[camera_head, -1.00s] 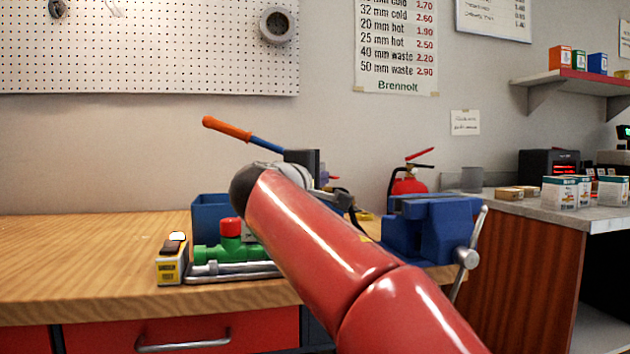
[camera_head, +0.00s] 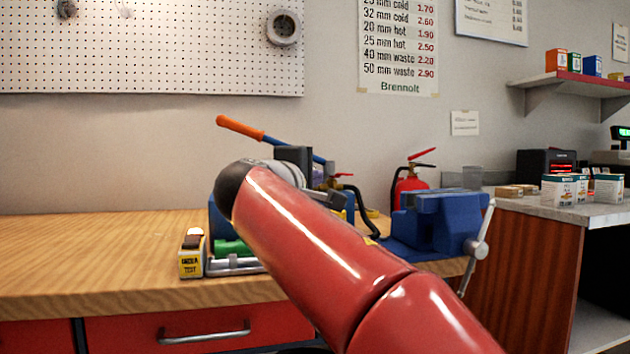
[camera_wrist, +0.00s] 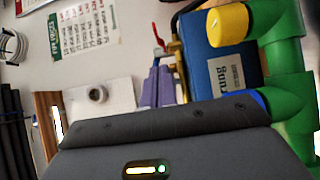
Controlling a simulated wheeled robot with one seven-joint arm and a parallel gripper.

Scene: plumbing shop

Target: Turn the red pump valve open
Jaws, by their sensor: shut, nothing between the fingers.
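The red pump valve (camera_head: 342,175) is a small red lever on a brass fitting, just beyond my gripper (camera_head: 335,199) in the head view. In the wrist view the red lever (camera_wrist: 158,35) stands near the top middle, tilted, beside the blue pump tank (camera_wrist: 204,42) with its pale label. The orange pump handle (camera_head: 240,127) slants up left behind my wrist. My gripper is shut and empty; its dark body fills the bottom of the wrist view. It appears apart from the valve. My arm hides most of the pump tank in the head view.
Green pipework (camera_head: 232,247) stands by my arm, close on the right in the wrist view (camera_wrist: 285,75). A small yellow-and-black box (camera_head: 191,257) is left of it. A blue vise (camera_head: 437,222) and a fire extinguisher (camera_head: 411,180) are to the right. The left bench is clear.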

